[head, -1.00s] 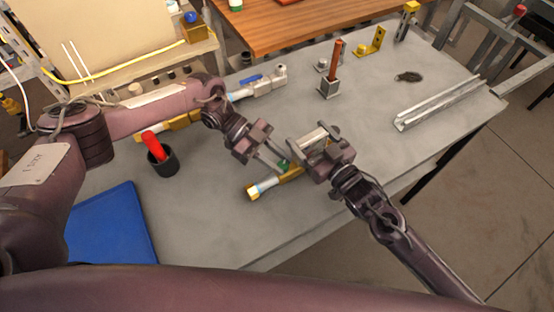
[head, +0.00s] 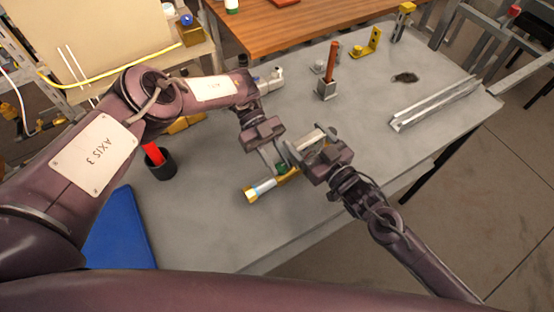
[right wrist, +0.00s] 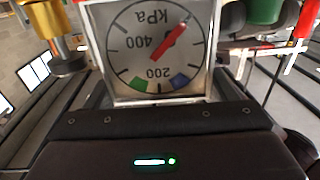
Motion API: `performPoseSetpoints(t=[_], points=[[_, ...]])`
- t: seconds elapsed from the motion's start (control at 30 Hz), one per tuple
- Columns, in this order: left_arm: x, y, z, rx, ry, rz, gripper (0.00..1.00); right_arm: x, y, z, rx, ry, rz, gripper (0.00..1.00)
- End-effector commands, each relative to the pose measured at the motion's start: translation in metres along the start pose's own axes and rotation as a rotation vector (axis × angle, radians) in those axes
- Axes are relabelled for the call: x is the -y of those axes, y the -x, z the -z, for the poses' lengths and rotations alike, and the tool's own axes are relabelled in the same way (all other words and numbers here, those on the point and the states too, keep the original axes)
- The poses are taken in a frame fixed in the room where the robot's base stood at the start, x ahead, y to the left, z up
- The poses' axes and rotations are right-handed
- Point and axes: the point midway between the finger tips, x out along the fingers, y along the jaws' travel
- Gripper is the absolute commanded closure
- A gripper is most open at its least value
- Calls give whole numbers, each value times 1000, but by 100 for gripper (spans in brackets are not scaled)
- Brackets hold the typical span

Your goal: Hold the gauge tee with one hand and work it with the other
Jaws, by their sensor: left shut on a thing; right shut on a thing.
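The gauge tee has a brass-and-silver tube (head: 262,189) low over the grey bench in the head view. Its square gauge face (right wrist: 157,45) fills the upper middle of the right wrist view, upside down, marked kPa, with a red needle. My right gripper (head: 306,145) is shut on the gauge tee at the gauge end. My left gripper (head: 279,165) is shut on the tee's green knob (right wrist: 264,10), with dark finger parts on both sides of it in the right wrist view. The fingers partly hide the knob in the head view.
A black cup (head: 160,165) with a red-handled tool and a blue mat (head: 122,230) are at the left. A post block (head: 327,88), a yellow bracket (head: 367,43) and a metal channel (head: 435,103) are behind and right. The front bench is clear.

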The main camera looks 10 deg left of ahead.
Motion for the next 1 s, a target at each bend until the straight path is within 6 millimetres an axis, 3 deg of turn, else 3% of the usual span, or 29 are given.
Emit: performPoseSetpoints(t=[0.5, 0.53, 0.7, 1.0], points=[[1, 0, 0, 2, -7, -19, 96, 3, 0, 1, -2, -4, 7, 70], [1, 0, 0, 2, -7, -19, 72, 3, 0, 1, -2, -4, 7, 70], [1, 0, 1, 2, -7, -18, 51, 3, 0, 1, -2, -4, 6, 70], [1, 1, 1, 4, -8, -17, 51, 5, 0, 1, -2, -5, 11, 70]])
